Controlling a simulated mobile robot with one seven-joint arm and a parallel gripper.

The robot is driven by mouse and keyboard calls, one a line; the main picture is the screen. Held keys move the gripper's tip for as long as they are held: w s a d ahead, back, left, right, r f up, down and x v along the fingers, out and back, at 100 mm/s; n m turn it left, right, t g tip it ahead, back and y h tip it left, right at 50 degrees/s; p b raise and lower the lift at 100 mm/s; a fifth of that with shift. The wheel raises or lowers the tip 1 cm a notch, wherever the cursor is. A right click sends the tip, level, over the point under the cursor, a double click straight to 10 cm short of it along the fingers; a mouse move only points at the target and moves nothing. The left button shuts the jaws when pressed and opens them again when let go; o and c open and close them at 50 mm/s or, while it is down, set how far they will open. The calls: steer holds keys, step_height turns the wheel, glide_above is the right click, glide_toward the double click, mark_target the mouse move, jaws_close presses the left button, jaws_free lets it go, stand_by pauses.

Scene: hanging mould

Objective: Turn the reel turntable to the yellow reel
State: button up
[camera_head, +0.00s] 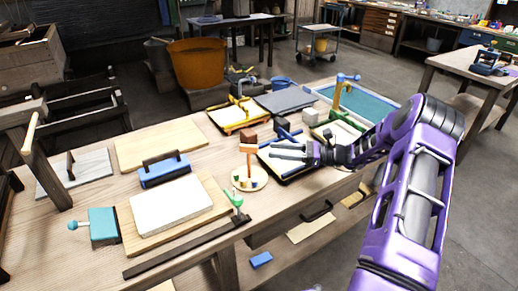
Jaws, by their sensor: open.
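The reel turntable (249,187) looks like a pale round disc on the bench, with an upright wooden post (250,164) and an orange-brown top piece (248,148). Small coloured pieces sit around the post, green and blue among them. They are too small for me to tell which is the yellow reel. Nothing shows between the fingers.
A teal block (103,226) is at the left. A dark bar runs along the front edge.

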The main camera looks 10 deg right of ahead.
steer(key=v, duration=0.8)
